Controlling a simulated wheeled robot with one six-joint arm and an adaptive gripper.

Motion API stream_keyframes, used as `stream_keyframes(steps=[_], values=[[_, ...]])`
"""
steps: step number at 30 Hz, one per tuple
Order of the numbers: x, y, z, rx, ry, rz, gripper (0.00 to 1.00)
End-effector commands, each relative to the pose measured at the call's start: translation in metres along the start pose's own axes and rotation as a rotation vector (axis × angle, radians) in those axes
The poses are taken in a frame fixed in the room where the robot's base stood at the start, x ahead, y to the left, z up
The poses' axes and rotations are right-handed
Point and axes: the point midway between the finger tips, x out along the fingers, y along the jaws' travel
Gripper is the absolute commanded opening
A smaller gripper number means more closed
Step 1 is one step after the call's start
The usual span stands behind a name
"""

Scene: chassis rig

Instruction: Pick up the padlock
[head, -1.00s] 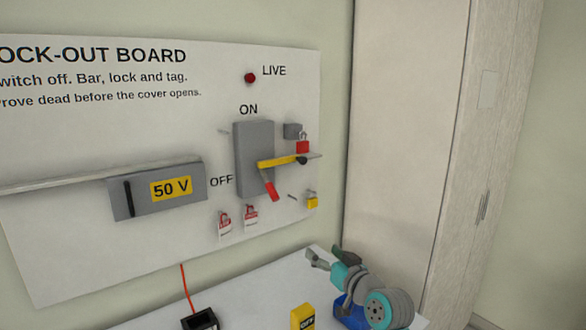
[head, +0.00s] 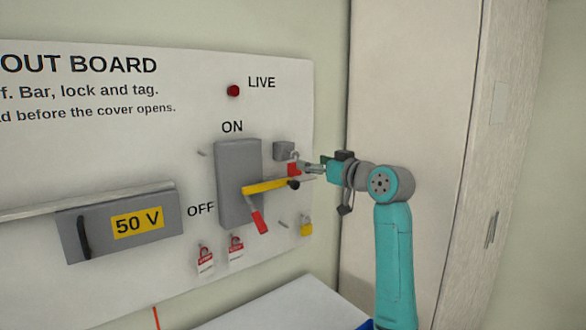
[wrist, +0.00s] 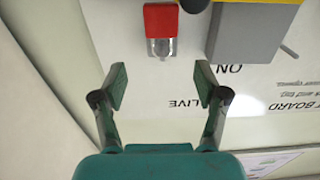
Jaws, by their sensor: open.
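A red padlock (head: 294,169) with a metal shackle is at the right side of the lock-out board, just below a small grey block. In the wrist view the red padlock (wrist: 160,20) shows at the top, ahead of the gap between my fingers, its shackle towards me. My gripper (wrist: 161,84) is open with nothing between its fingers. In the head view my gripper (head: 312,168) is close to the red padlock on its right; whether they touch is unclear there. A yellow padlock (head: 306,229) hangs lower on the board.
The grey switch box (head: 238,180) with a yellow bar (head: 265,187) and red-ended handle (head: 259,222) is left of the padlock. Red-and-white tags (head: 205,260) hang below. A pale cabinet (head: 400,90) stands to the right, and a white table (head: 280,305) is below.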

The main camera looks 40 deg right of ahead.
Motion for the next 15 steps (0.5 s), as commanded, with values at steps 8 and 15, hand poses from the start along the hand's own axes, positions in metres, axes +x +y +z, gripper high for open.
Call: stream_keyframes(steps=[8, 15], values=[[0.029, 0.0, 0.0, 0.0, 0.0, 0.001, 0.73], [0.054, -0.004, 0.003, 0.001, -0.001, -0.002, 0.73]])
